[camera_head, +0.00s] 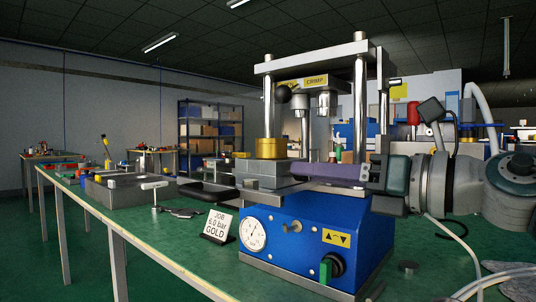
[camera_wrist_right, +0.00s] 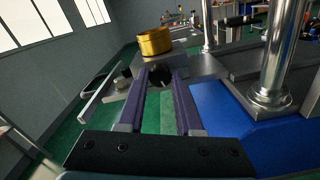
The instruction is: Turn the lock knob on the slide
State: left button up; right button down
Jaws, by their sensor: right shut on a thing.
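The grey slide (camera_head: 250,181) sits at the front of the blue press, with a gold die (camera_head: 270,149) on top. The die also shows in the right wrist view (camera_wrist_right: 156,42). My right gripper (camera_head: 298,171) reaches in from the right, its purple fingers level with the slide. In the right wrist view the dark round lock knob (camera_wrist_right: 160,77) sits between the two fingertips, and the gripper is shut on it. The knob is hidden behind the fingers in the head view. I cannot tell how far it is turned. My left gripper is not in view.
The blue press body (camera_head: 300,230) carries a gauge (camera_head: 253,234) and a green knob (camera_head: 326,270). Steel columns (camera_head: 360,105) rise close to my fingers. A card (camera_head: 219,224) reading "JOB 6.0 bar GOLD" stands left of the press. A grey fixture (camera_head: 125,190) lies further left.

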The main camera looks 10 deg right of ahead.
jog(key=shift+m+p, duration=1.3)
jog(key=shift+m, duration=0.2)
jog(key=c, duration=0.6)
grip_release()
jog(key=v, duration=1)
